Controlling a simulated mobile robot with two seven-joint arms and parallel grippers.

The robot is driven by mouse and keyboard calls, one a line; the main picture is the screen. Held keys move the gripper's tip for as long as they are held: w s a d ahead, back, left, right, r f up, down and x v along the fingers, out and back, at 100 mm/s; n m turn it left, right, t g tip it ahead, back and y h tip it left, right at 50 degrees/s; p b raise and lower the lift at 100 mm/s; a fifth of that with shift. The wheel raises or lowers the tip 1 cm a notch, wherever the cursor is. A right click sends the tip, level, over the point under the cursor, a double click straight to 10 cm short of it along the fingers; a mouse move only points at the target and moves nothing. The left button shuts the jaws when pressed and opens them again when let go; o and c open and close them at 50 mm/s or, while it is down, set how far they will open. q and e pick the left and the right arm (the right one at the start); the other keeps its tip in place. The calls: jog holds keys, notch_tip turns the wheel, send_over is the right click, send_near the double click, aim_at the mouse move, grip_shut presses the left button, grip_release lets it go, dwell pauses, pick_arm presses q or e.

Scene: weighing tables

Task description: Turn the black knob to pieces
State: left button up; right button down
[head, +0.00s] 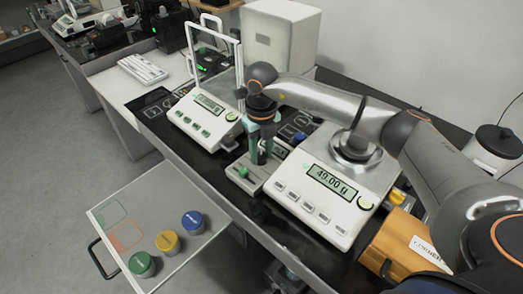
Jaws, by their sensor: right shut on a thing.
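My right gripper (261,156) reaches in from the right and points down at a small grey control box (249,183) between two scales. Its fingers are shut on the black knob on this box. The knob is mostly hidden by the fingers, and I cannot read which mark it points to. A green button (243,172) shows on the box's near left part. The white scale (318,207) right of the box displays 49.00 g. My left gripper is not in view.
Another scale (203,119) with a clear draft frame stands left of the box. An orange-brown box (398,240) is at the right. A lower tray (185,254) holds green, yellow and blue-lidded jars. The floor at left is clear.

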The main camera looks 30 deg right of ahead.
aim_at(261, 156)
dwell(0.4)
jog(key=c, duration=0.5)
grip_release()
notch_tip(261, 156, up, 13)
jog(key=shift+f, duration=0.2)
